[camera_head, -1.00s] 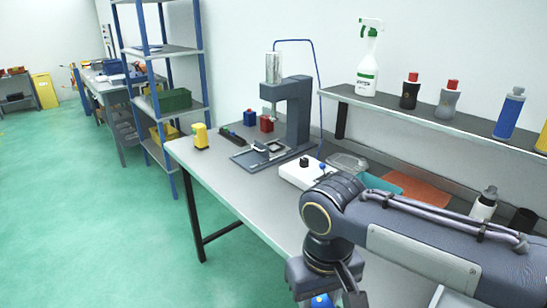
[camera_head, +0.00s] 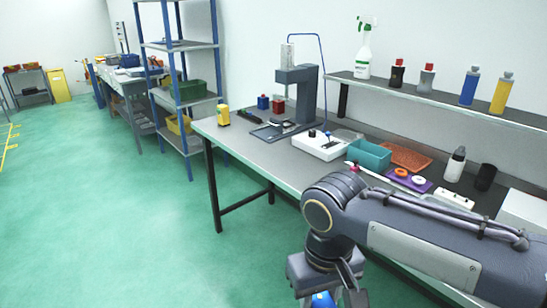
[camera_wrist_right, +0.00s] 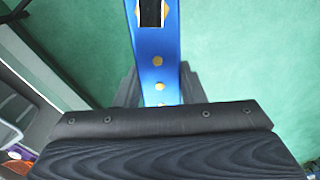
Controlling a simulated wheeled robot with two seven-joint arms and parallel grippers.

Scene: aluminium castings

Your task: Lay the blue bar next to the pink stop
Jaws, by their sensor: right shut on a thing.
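My right gripper (camera_wrist_right: 160,92) is shut on the blue bar (camera_wrist_right: 158,45), which sticks out from between the dark jaws over the green floor. The bar has gold-coloured dots and a dark opening with a pale edge near its far end. In the head view only a bit of blue (camera_head: 322,299) shows under my right wrist at the bottom edge. A small pink-red piece (camera_head: 354,167), perhaps the pink stop, shows on the bench just behind my arm; its lower part is hidden. My left gripper is out of view.
A shelf with bottles (camera_head: 430,100) hangs above. Open floor lies left.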

